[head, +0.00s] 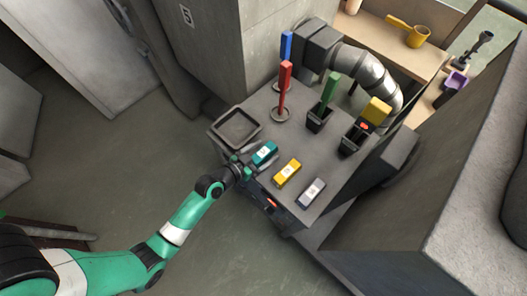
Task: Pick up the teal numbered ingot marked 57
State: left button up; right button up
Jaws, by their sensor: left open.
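The teal ingot (264,153) lies on the grey table (318,163), toward its left front edge. A white label is on its top, but the number is too small to read. My left gripper (246,167) is open at the table's near edge, just left of and below the teal ingot. One finger is close to the ingot's near end; I cannot tell whether they touch. My right gripper is not in view.
A yellow ingot (287,173) and a grey ingot (312,192) lie right of the teal one. A square tray (237,124) sits at the left. Red (285,88), blue (286,47) and green (330,90) upright bars stand behind, near a large pipe (366,72).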

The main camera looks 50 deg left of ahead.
aim_at(263, 154)
pick_arm(q)
jog(key=shift+c, duration=0.3)
grip_shut()
jog(key=shift+r, duration=0.15)
jog(key=shift+r, duration=0.25)
jog(key=r+p, duration=0.3)
jog(key=r, duration=0.1)
jog(key=shift+s+d, duration=0.3)
jog(key=s+d+r+p, duration=0.4)
jog(key=s+d+r, duration=0.4)
jog(key=s, duration=0.2)
jog(key=shift+d+r+p, duration=0.15)
jog(key=shift+d+p, duration=0.1)
jog(key=shift+p, duration=0.05)
